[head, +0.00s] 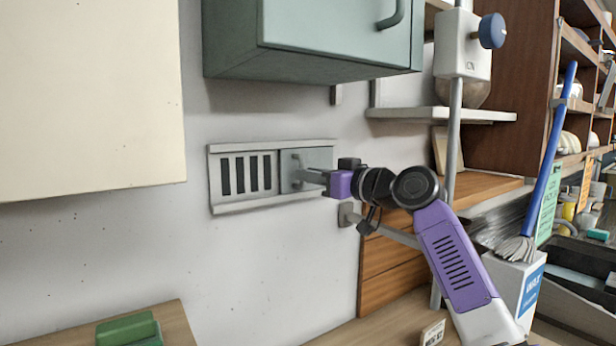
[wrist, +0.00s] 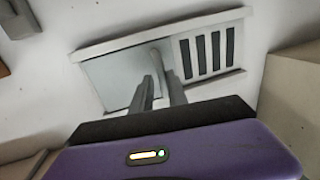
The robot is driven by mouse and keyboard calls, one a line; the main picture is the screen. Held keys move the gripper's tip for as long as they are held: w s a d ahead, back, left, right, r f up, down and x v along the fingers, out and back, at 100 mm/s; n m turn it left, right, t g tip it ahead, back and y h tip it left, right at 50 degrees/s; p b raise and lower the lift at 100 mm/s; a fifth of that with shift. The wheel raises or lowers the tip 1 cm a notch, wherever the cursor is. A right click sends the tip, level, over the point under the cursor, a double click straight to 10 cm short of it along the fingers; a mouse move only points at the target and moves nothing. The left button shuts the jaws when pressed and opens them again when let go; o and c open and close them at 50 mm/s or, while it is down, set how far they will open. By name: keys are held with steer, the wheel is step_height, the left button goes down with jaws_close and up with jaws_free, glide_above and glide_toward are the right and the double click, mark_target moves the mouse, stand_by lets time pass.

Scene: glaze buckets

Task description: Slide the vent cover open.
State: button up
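The vent cover (head: 318,159) is a flat grey plate in a pale rail frame (head: 262,205) on the wall. It sits at the right end of the frame in the head view, with several dark vent slots (head: 247,174) bare to its left. In the wrist view the cover (wrist: 108,80) is at left and the slots (wrist: 208,54) at right. My gripper (head: 300,178) is at the upright handle (head: 295,162) of the cover. In the wrist view its two fingers (wrist: 157,78) straddle the handle's lower part; whether they press on it is unclear.
A green-grey wall cabinet (head: 330,55) hangs above the vent, and a cream panel (head: 85,95) stands at left. A shelf (head: 440,114) and wooden drawers (head: 390,270) are at right. The wall below the vent is clear.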

steer(key=shift+o, duration=1.1)
steer(key=shift+w+d, duration=0.1)
steer(key=shift+d, duration=0.05)
steer(key=b+v, duration=0.2)
steer(key=v, duration=0.5)
steer(key=shift+s+d, duration=0.25)
steer(key=shift+s, duration=0.1)
